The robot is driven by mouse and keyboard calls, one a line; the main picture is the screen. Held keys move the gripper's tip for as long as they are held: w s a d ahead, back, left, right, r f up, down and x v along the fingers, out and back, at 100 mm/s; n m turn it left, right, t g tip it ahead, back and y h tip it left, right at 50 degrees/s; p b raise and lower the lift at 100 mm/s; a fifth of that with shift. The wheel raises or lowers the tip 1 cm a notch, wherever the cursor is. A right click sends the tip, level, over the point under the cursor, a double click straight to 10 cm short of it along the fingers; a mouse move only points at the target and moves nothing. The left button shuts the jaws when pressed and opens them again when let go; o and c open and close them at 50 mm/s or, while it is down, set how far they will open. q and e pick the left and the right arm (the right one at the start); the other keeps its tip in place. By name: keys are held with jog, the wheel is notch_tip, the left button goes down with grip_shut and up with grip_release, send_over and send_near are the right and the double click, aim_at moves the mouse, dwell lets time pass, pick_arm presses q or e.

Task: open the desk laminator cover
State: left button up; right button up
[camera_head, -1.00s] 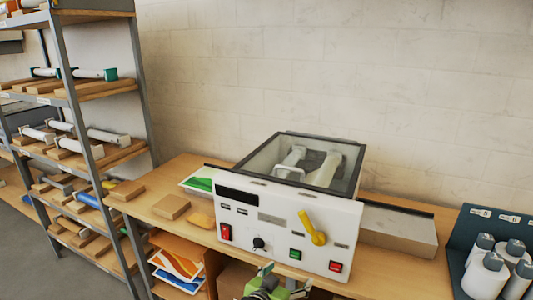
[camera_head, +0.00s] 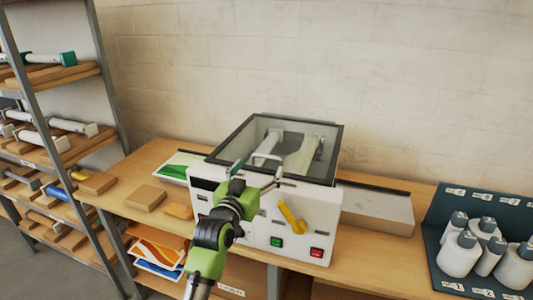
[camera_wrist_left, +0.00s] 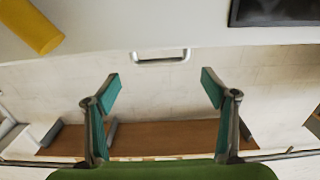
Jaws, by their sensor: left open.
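The desk laminator (camera_head: 315,220) is a white box on the bench. Its cover (camera_head: 337,160) is a clear panel in a dark frame and lies closed on top, with pale rollers (camera_head: 303,155) showing through. My left gripper (camera_head: 257,172) is open and empty at the cover's front edge. In the left wrist view a small metal handle (camera_wrist_left: 160,57) sits at the white panel's edge, ahead of and between the open fingertips (camera_wrist_left: 160,86), apart from both. My left arm hides part of the front panel. My right gripper is not in view.
A yellow lever (camera_head: 291,217) stands out from the front panel, right of my left gripper. White bottles (camera_head: 459,254) stand in a dark rack at the right. Wooden blocks (camera_head: 147,197) lie on the bench (camera_head: 135,170) left of the laminator. Shelves (camera_head: 65,158) stand at far left.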

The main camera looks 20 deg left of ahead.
aim_at(267, 156)
pick_arm(q)
jog(key=w+p, duration=0.1)
jog(key=w, duration=0.5)
jog(key=shift+w+d+p, duration=0.15)
jog(key=shift+w+p, duration=0.1)
jog(key=shift+p, duration=0.1)
jog(key=shift+w, duration=0.65)
